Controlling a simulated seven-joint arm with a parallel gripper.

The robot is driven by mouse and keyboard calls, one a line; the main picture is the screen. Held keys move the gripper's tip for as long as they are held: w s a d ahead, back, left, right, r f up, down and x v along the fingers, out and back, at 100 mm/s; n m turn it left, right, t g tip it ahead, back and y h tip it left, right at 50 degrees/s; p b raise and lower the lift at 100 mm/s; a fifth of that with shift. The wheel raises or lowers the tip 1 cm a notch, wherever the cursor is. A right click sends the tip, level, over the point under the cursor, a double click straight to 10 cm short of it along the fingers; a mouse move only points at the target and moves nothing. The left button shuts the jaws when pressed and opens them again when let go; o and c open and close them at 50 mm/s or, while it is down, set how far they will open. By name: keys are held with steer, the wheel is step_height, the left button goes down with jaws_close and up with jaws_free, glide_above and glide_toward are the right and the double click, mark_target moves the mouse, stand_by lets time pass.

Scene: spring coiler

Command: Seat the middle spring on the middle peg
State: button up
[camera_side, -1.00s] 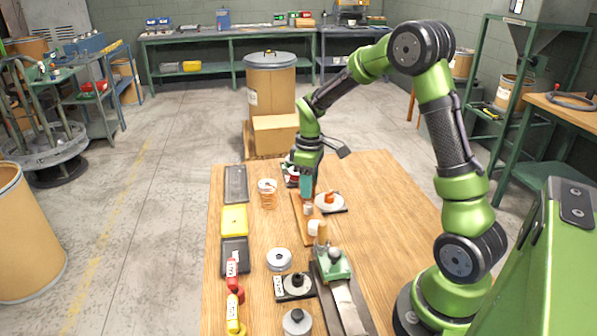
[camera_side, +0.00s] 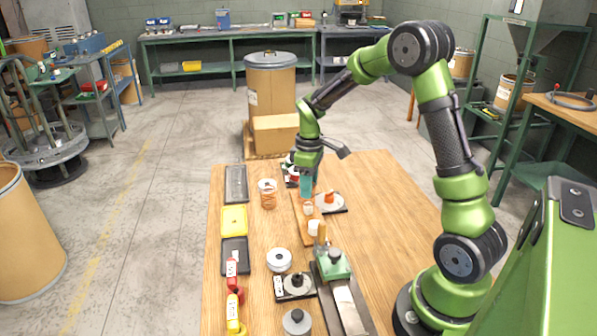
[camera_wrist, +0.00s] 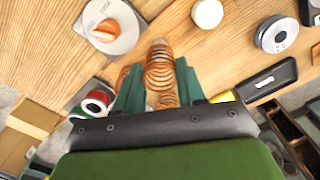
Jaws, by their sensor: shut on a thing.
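My gripper (camera_wrist: 159,85) is shut on a copper-coloured coil spring (camera_wrist: 160,70), the middle spring, held between the two teal fingers. In the side view my gripper (camera_side: 307,192) points down over the narrow wooden board, and the lower end of the spring (camera_side: 308,208) shows just under the fingers. More copper coils (camera_wrist: 167,100) show behind the held spring in the wrist view, and part of another coil lies beside the left finger. I cannot make out the middle peg; the fingers and coils cover that area. Whether the spring touches a peg or the board is unclear.
A white cylinder (camera_side: 314,228) stands nearer the camera on the board. A white disc with an orange knob (camera_side: 331,202) is close on the right. A jar of orange coils (camera_side: 268,195) stands left. A green block (camera_side: 335,266) is in front. Red and green spools sit behind.

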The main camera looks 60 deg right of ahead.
steer(key=shift+f, duration=1.75)
stand_by(0.9)
steer(key=o, duration=0.9)
steer(key=shift+o, duration=0.3)
steer(key=shift+o, duration=1.2)
steer(key=shift+r, duration=0.15)
steer(key=shift+r, duration=5.5)
